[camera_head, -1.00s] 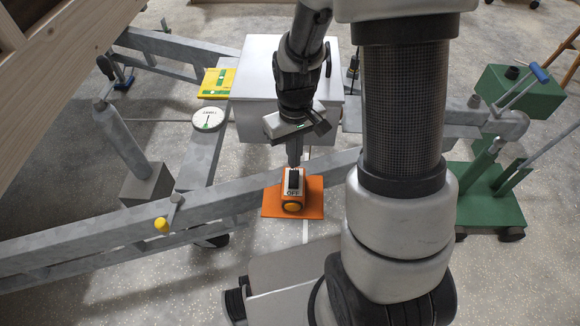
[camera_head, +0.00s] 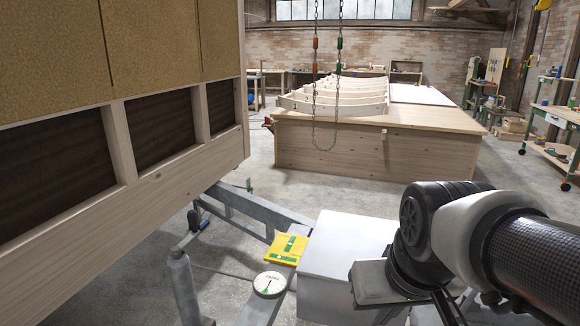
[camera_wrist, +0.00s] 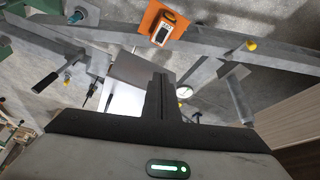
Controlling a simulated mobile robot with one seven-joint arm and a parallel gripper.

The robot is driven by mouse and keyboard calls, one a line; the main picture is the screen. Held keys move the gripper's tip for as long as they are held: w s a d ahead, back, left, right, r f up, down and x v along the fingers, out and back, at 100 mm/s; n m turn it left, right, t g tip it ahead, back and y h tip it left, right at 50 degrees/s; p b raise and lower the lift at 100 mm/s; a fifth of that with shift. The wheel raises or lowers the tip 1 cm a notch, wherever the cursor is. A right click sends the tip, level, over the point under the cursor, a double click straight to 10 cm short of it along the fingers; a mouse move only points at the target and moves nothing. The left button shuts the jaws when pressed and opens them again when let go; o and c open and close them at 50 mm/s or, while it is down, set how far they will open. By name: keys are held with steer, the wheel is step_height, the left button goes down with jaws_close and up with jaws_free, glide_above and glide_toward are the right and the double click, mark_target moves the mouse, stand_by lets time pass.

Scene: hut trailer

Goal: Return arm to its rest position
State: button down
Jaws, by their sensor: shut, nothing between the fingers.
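My gripper (camera_wrist: 160,85) is shut, its dark fingers together with nothing between them. In the wrist view it hangs clear over the trailer frame. The orange switch box (camera_wrist: 162,28) on its orange plate shows beyond the fingertips, apart from them. In the head view my folded arm fills the lower right, with the wrist beside the white box (camera_head: 340,250); the fingers are not clearly seen there.
The trailer's grey frame (camera_head: 245,208) carries a yellow board (camera_head: 287,248) and a round dial (camera_head: 270,284). The wooden hut wall (camera_head: 150,195) stands close at left. Chains (camera_head: 315,90) hang before a large wooden bench (camera_head: 350,150). Concrete floor is open at right.

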steer(key=s+r+t+p, duration=0.1)
steer(key=s+r+p, duration=0.2)
steer(key=r+p, duration=1.6)
step_height(320, 180, up, 3)
steer(key=shift+s+f, duration=0.2)
